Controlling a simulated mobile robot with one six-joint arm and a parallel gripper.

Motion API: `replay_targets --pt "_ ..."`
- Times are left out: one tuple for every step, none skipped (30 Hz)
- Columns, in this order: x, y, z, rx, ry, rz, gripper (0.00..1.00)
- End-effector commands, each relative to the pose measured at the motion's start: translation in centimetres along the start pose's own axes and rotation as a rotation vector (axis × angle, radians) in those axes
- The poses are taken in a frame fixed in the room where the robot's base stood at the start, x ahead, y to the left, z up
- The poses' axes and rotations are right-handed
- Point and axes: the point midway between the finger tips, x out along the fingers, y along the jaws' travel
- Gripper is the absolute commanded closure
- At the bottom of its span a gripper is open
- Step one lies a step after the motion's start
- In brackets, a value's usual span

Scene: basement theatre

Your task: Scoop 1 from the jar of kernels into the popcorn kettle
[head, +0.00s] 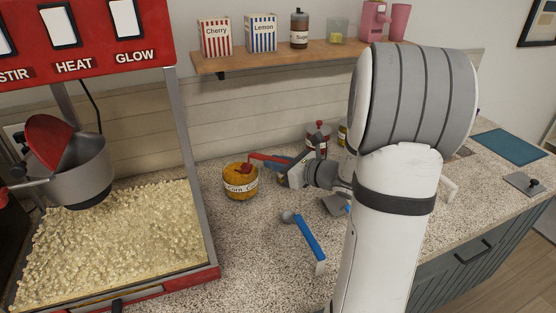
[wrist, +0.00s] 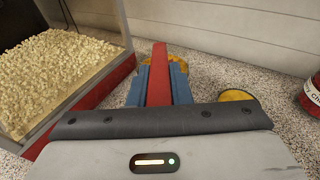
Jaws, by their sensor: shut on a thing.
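The jar of kernels (head: 240,187), labelled and full of yellow-orange kernels, stands on the counter right of the popcorn machine. My gripper (head: 275,162) is shut on the handle of a red scoop (head: 262,157), right of the jar. The scoop's bowl end is at the jar's mouth; whether it holds kernels I cannot tell. In the wrist view, the blue fingers pinch the red handle (wrist: 159,75), which points toward the jar (wrist: 178,60), partly hidden behind them. The popcorn kettle (head: 80,180) hangs in the machine with its red lid (head: 48,143) tilted up.
Popcorn (head: 120,235) fills the machine's floor behind a red-edged frame (head: 190,160). A blue-handled tool (head: 310,238) lies in front of my gripper. A red-labelled jar (head: 318,137) stands behind it. A shelf (head: 290,57) with boxes and bottles runs above.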

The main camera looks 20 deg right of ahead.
Motion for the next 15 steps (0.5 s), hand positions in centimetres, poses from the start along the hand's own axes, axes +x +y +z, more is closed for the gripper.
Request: replay_targets --pt "0.1 0.0 -0.7 0.001 0.0 0.0 1.0" --pt "0.2 0.0 -0.8 0.001 0.0 0.001 1.0" --pt "0.2 0.0 -1.1 0.001 0.0 0.001 1.0" --pt "0.3 0.0 -1.3 0.0 0.0 0.001 1.0" --pt "0.3 0.0 -1.6 0.0 0.0 0.001 1.0" --pt "0.4 0.0 -1.8 0.0 0.0 0.001 1.0" --pt "0.4 0.0 -2.0 0.0 0.0 0.001 1.0" --pt "0.5 0.0 -2.2 0.0 0.0 0.001 1.0" --pt "0.6 0.0 -2.4 0.0 -0.008 0.001 1.0" --pt "0.7 0.0 -2.5 0.0 -0.015 0.001 1.0" --pt "0.7 0.0 -2.6 0.0 -0.022 0.001 1.0" --pt "0.8 0.1 -2.7 0.0 -0.029 0.001 1.0" --pt "0.8 0.1 -2.8 0.0 -0.035 0.001 1.0" --pt "0.9 0.1 -2.9 0.0 -0.04 0.001 1.0" --pt "1.0 0.1 -3.0 0.0 -0.048 0.002 1.0"
